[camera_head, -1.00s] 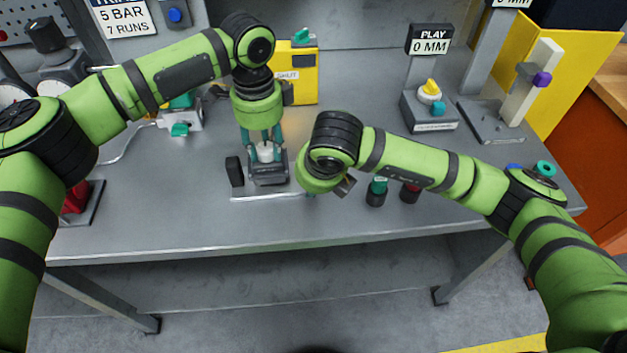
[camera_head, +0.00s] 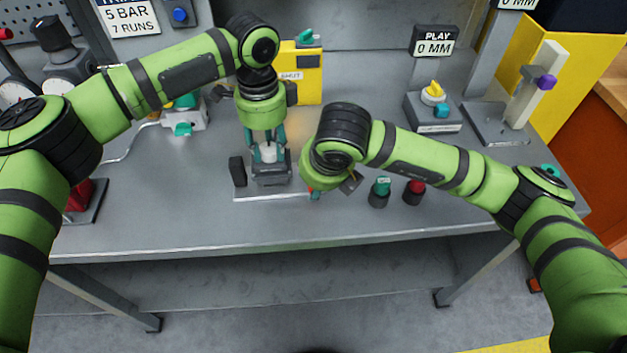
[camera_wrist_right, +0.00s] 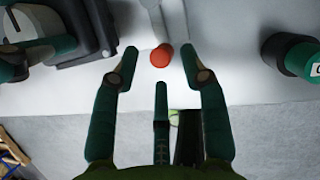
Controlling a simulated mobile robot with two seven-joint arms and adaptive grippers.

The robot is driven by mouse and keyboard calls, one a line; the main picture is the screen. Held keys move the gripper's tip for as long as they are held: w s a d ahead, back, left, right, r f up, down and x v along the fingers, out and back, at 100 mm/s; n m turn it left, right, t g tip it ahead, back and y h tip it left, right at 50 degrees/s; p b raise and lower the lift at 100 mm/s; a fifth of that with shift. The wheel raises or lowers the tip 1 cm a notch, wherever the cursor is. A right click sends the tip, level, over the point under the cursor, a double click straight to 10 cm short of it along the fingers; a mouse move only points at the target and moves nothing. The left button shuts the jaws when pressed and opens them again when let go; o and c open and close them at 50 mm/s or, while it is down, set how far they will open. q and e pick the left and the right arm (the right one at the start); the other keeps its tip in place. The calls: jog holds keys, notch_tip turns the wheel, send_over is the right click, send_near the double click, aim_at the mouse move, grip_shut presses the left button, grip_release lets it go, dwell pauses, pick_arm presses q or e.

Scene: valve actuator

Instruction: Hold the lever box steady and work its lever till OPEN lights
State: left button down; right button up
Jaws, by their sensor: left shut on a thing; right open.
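The grey lever box (camera_head: 271,172) stands on the bench, below my left gripper (camera_head: 268,143). That gripper is shut on the pale cylindrical part on top of the box. The lever's red ball knob (camera_wrist_right: 160,55) shows in the right wrist view, on a pale rod. My right gripper (camera_wrist_right: 159,52) is open, with the knob between its fingertips and a gap on both sides. In the head view my right gripper (camera_head: 316,192) is just right of the box, its fingers mostly hidden by its wrist. A yellow panel (camera_head: 308,88) behind reads SHUT.
A green-topped button (camera_head: 381,191) and a red-topped button (camera_head: 414,191) stand right of my right gripper. A dark upright block (camera_head: 237,171) is left of the box. The PLAY stand (camera_head: 433,111) is at the back right. The bench front is clear.

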jog(key=v, duration=1)
jog(key=shift+f, duration=0.1)
jog(key=w+f+n, duration=0.1)
jog(key=f+n, duration=0.1)
jog(key=f, duration=0.1)
jog(key=w+f+n+g+y, duration=0.1)
jog(key=w+f+n, duration=0.1)
jog(key=f, duration=0.2)
jog(key=w+a+f+n+y, duration=0.1)
jog(key=f+n, duration=0.1)
jog(key=f, duration=0.2)
jog(key=shift+w+f+g, duration=0.25)
jog(key=shift+w+g, duration=0.05)
jog(key=shift+w, duration=0.05)
grip_shut()
